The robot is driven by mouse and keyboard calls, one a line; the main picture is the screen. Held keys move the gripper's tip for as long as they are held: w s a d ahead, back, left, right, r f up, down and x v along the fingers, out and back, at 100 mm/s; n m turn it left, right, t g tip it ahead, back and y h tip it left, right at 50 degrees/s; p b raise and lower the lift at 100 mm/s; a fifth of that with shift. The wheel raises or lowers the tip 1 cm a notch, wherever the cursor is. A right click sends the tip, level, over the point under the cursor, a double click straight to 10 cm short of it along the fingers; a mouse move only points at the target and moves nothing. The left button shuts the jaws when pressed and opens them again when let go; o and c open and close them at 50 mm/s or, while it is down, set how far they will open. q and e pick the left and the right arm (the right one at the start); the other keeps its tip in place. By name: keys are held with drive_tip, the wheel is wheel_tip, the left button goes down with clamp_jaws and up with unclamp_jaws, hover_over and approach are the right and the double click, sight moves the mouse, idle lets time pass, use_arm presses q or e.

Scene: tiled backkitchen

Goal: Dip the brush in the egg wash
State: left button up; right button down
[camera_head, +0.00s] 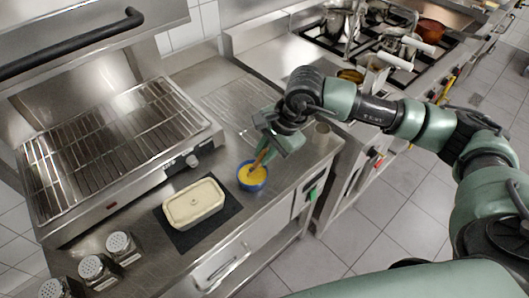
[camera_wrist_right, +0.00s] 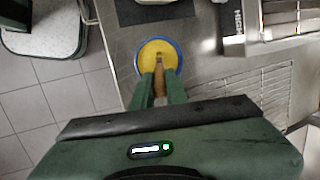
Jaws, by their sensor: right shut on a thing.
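A small blue bowl (camera_head: 252,184) with yellow egg wash (camera_head: 250,174) stands on the steel counter. In the right wrist view the bowl's blue rim (camera_wrist_right: 138,62) shows around the yellow wash (camera_wrist_right: 150,46). My right gripper (camera_head: 264,150) is above the bowl, shut on the brown handle of the brush (camera_head: 259,160). The brush (camera_wrist_right: 159,72) points down into the bowl, and its lower end is over or in the wash; I cannot tell how deep. The bristles are largely hidden. My left gripper is not in view.
A cream rectangular dish (camera_head: 194,204) sits on a dark mat (camera_head: 230,203) just left of the bowl. Several shakers (camera_head: 98,268) stand at the front left. A grill with a wire rack (camera_head: 110,140) is behind. A stove with pots (camera_head: 385,40) is at the back right.

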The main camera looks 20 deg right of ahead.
idle(0.4)
drive_tip(key=shift+r+p, duration=0.35)
drive_tip(key=shift+r, duration=0.45)
drive_tip(key=shift+r+p, duration=0.9)
drive_tip(key=shift+r, duration=1.8)
